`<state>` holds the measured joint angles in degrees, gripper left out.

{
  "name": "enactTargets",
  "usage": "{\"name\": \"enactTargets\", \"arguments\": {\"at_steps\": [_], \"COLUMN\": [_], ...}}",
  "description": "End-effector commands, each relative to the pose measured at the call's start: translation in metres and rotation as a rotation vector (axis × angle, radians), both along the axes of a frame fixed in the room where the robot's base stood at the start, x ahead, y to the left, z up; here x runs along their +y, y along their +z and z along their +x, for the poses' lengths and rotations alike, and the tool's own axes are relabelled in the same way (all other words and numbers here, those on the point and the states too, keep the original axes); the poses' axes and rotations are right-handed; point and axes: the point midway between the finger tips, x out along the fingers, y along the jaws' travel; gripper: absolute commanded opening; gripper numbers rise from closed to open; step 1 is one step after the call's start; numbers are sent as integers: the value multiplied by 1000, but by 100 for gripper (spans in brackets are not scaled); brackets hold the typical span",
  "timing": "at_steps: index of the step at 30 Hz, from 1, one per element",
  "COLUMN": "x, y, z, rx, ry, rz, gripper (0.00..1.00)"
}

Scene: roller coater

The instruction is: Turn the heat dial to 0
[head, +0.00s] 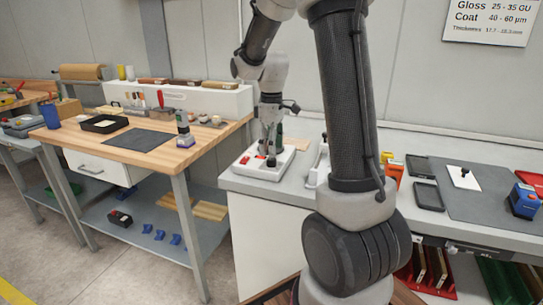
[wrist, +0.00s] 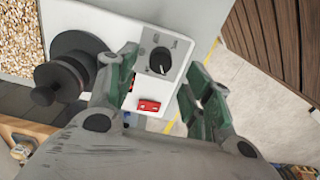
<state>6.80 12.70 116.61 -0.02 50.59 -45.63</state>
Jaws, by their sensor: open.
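In the wrist view the black round heat dial (wrist: 158,61) sits on a white control panel (wrist: 148,88), with a light pointer line on it and small marks around it too small to read. My gripper (wrist: 162,72) is open, its green-padded fingers on either side of the dial, apart from it. I cannot tell how high above the panel they are. In the head view my gripper (head: 268,148) points down over a white machine (head: 252,173) on the grey bench; the dial is not distinguishable there.
A red switch (wrist: 148,106) is on the panel below the dial. A black stepped knob or roller (wrist: 72,75) stands close to the left finger. The wooden table (head: 160,140) is to the left; a dark mat (head: 480,190) with tools lies to the right.

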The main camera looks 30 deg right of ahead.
Motion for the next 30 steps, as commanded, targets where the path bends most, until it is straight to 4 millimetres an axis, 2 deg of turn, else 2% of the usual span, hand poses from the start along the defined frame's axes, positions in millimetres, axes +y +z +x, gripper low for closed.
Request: {"name": "enactTargets", "arguments": {"at_steps": [1, 6, 12, 30], "x": [0, 0, 0, 0], "y": [13, 49, 72, 76], "z": [1, 1, 0, 0], "rx": [-4, -4, -1, 1], "ry": [0, 0, 0, -3], "rz": [0, 0, 0, 0], "gripper": [51, 51, 51, 51]}}
